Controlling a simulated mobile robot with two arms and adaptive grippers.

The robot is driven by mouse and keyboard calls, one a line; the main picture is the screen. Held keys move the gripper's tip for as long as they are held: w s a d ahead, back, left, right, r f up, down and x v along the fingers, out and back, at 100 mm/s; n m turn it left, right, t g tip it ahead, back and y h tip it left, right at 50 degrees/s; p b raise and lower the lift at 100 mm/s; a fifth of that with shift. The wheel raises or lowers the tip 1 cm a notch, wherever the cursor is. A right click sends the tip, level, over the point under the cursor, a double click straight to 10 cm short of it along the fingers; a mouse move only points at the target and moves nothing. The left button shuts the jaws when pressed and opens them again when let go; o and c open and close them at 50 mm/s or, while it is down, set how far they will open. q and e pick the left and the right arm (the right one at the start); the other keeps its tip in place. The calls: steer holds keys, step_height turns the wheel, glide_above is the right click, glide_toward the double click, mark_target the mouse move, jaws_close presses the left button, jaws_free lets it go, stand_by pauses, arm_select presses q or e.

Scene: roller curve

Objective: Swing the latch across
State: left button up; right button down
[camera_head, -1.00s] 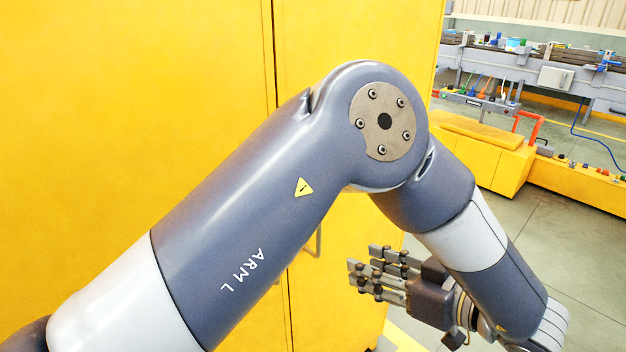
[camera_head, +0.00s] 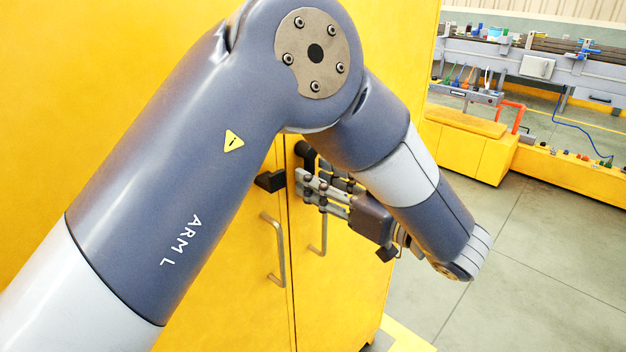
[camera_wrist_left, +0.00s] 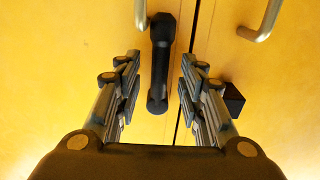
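The black latch (camera_wrist_left: 160,60) is a bar on one yellow cabinet door, lying along the door seam. A black block-shaped catch (camera_wrist_left: 232,100) sits on the other door, across the seam. In the head view part of the latch (camera_head: 304,152) shows above my fingers, and the catch (camera_head: 270,180) shows to their left; the rest of the latch is hidden. My left gripper (camera_head: 318,192) is open in front of the doors. In the left wrist view its fingers (camera_wrist_left: 157,92) stand apart on either side of the latch, with visible gaps. My right gripper is not in view.
Two metal door handles, left (camera_head: 275,250) and right (camera_head: 318,235), sit below the latch. My left arm covers much of the cabinet (camera_head: 400,45). Open floor (camera_head: 540,260) lies to the right, with a yellow bench (camera_head: 465,150) and conveyor (camera_head: 590,75) behind.

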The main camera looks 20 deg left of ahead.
arm_select(q)
steer(key=shift+w+a, duration=0.1)
steer(key=shift+a, duration=0.1)
jaws_close()
steer(key=m+p, duration=0.1)
steer(key=p, duration=0.1)
steer(key=s+m+p, duration=0.1)
steer(key=p, duration=0.1)
steer(key=m+p, duration=0.2)
steer(key=shift+s+a+r, duration=0.25)
steer(key=shift+r, duration=0.15)
steer(key=shift+s+a+m+p, duration=0.1)
steer(key=shift+s+m+p, duration=0.15)
steer(key=shift+m+p, duration=0.55)
steer(key=shift+s+a+m+p, duration=0.1)
steer(key=shift+s+m+p, duration=0.1)
steer(key=shift+m+p, duration=0.55)
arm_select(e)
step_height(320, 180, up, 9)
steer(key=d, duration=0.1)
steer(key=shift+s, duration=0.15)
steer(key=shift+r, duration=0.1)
